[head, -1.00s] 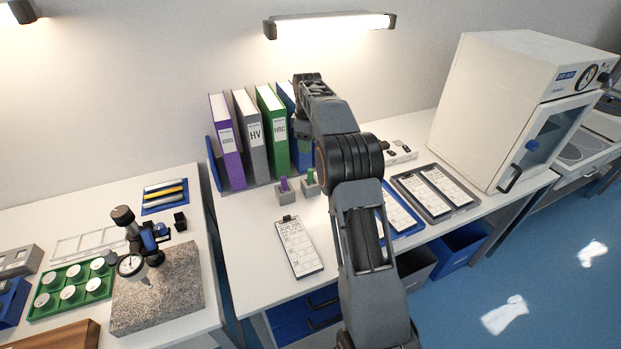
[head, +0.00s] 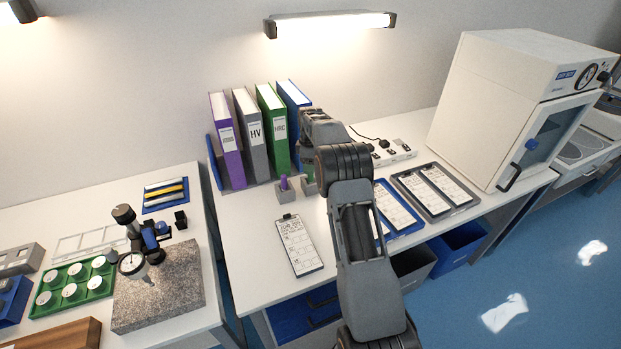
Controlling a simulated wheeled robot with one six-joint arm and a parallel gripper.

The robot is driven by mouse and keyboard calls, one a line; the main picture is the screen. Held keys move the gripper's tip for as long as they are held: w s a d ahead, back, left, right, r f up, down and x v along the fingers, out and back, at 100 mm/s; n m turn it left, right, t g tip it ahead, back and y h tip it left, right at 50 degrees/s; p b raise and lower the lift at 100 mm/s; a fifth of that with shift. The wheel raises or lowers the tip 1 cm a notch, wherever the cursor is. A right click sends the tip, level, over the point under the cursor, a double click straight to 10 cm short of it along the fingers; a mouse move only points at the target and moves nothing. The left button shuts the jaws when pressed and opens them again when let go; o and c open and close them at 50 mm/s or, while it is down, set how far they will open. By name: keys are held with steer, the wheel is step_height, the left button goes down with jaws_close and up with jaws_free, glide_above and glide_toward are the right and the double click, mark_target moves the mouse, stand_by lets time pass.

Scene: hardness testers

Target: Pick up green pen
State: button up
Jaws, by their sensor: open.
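The green pen does not show clearly now; my arm's end covers the spot above its small grey holder (head: 309,188). A purple pen (head: 284,183) stands upright in the similar holder (head: 285,195) just to the left. My gripper (head: 304,165) is at the end of the arm, in front of the green and blue binders and close above the green pen's holder. It is open. The fingertips are small and partly hidden, so I cannot tell whether they are around the pen or touching it.
Purple, grey, green (head: 272,125) and blue binders stand behind the holders. A clipboard (head: 298,246) lies in front. Blue (head: 407,231) and grey (head: 455,213) trays with sheets lie right of my arm, a power strip (head: 393,153) behind it. A white oven (head: 510,110) stands farther right.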

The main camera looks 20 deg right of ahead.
steer(key=shift+f+p, duration=0.45)
steer(key=shift+f, duration=1.9)
jaws_close()
steer(key=shift+r, duration=0.1)
steer(key=shift+r, duration=0.5)
steer(key=s+a+r+b, duration=0.4)
steer(key=s+a+r, duration=0.3)
steer(key=s+r, duration=0.4)
steer(key=shift+s+r, duration=0.4)
steer(key=shift+s, duration=0.2)
